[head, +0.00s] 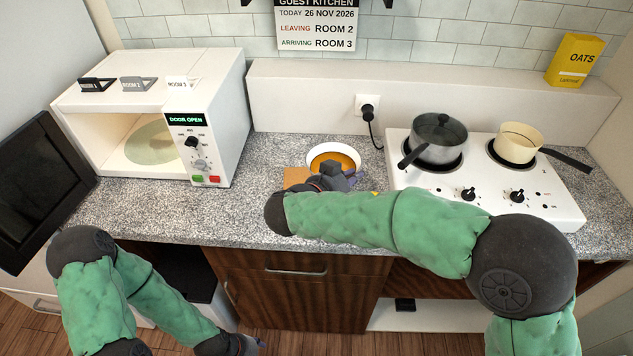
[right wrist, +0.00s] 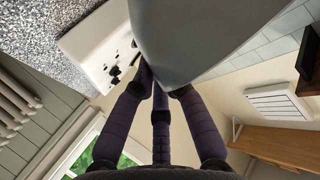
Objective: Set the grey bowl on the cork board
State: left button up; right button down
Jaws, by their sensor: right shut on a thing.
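The grey bowl (head: 334,147) has a pale rim and orange-brown contents in the head view. In the right wrist view its smooth grey outer wall (right wrist: 200,35) fills the top middle. My right gripper (head: 336,176) is shut on the bowl's near side, and the bowl looks about level. The tan cork board (head: 296,177) shows only by its left part; my gripper and arm hide the rest. The bowl is at or just behind the board; I cannot tell whether they touch. My left gripper (head: 246,345) is low at the bottom edge, away from the counter; its jaws are unclear.
A white microwave (head: 217,130) stands open at left, its dark door (head: 38,190) swung out. A white hob (head: 540,195) at right carries a lidded grey pot (head: 438,140) and a cream saucepan (head: 517,143). A plug (head: 367,109) and cord hang behind. Speckled counter (head: 262,185) is clear near the microwave.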

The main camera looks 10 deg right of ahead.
jog(key=n+t+y+p, duration=0.1)
jog(key=n+p, duration=0.1)
send_near(317, 168)
notch_tip(317, 168, up, 4)
jog(key=s+a, duration=0.1)
jog(key=a, duration=0.1)
jog(key=w+d+f, duration=0.1)
jog(key=d, duration=0.1)
jog(key=w+d+f+b, duration=0.1)
jog(key=w+d+f, duration=0.1)
jog(key=d, duration=0.1)
jog(key=w+d+f+b, duration=0.1)
jog(key=d, duration=0.2)
jog(key=shift+w+f, duration=0.25)
jog(key=shift+f, duration=0.15)
jog(key=f, duration=0.1)
jog(key=w+d+f, duration=0.1)
jog(key=d+f, duration=0.1)
jog(key=shift+w+d+f+b, duration=0.15)
jog(key=shift+w+f+b, duration=0.15)
jog(key=shift+f+b, duration=0.05)
jog(key=shift+w+d+f, duration=0.35)
jog(key=shift+d+f, duration=0.2)
jog(key=shift+f, duration=0.25)
notch_tip(317, 168, down, 3)
jog(key=shift+w+d+f+b, duration=0.1)
jog(key=shift+b, duration=0.45)
